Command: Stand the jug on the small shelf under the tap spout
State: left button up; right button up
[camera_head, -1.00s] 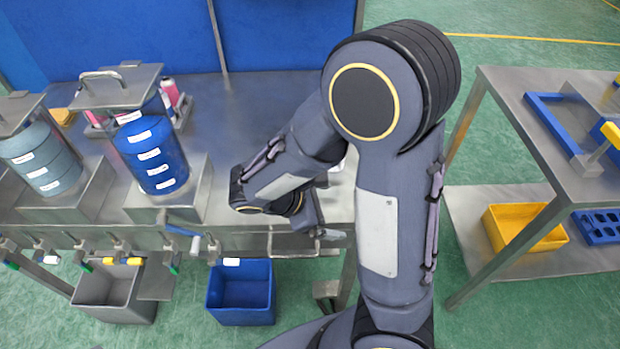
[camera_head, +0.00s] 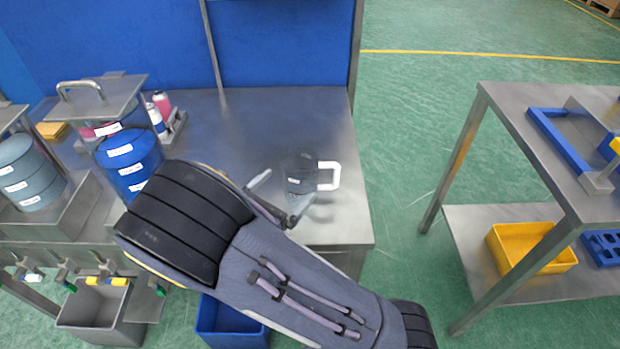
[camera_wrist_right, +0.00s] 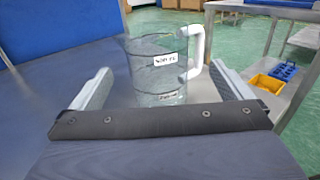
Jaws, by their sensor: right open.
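The clear jug (camera_head: 301,173) with a white handle stands upright on the steel bench near its right end. In the right wrist view the jug (camera_wrist_right: 157,72) shows two white labels, and its base is partly hidden by my gripper. My right gripper (camera_head: 282,190) is open, its fingers on either side of the jug in the wrist view (camera_wrist_right: 160,76), with gaps to both. The handle is towards the right finger. A small steel shelf (camera_head: 145,302) hangs below the bench front, under the taps (camera_head: 104,268). My right arm hides part of the tap row. My left gripper is out of view.
A blue drum (camera_head: 129,158) and a grey drum (camera_head: 28,172) stand on steel stands at left. Grey (camera_head: 95,312) and blue (camera_head: 228,325) bins are below the bench front. Another steel table (camera_head: 530,130) stands right. The bench behind the jug is clear.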

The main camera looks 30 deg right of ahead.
aim_at(310, 159)
jog(key=x, duration=0.6)
jog(key=shift+w+d+r, duration=0.1)
jog(key=shift+w+r, duration=0.15)
jog(key=c, duration=1.1)
jog(key=shift+c, duration=0.2)
jog(key=shift+r, duration=0.15)
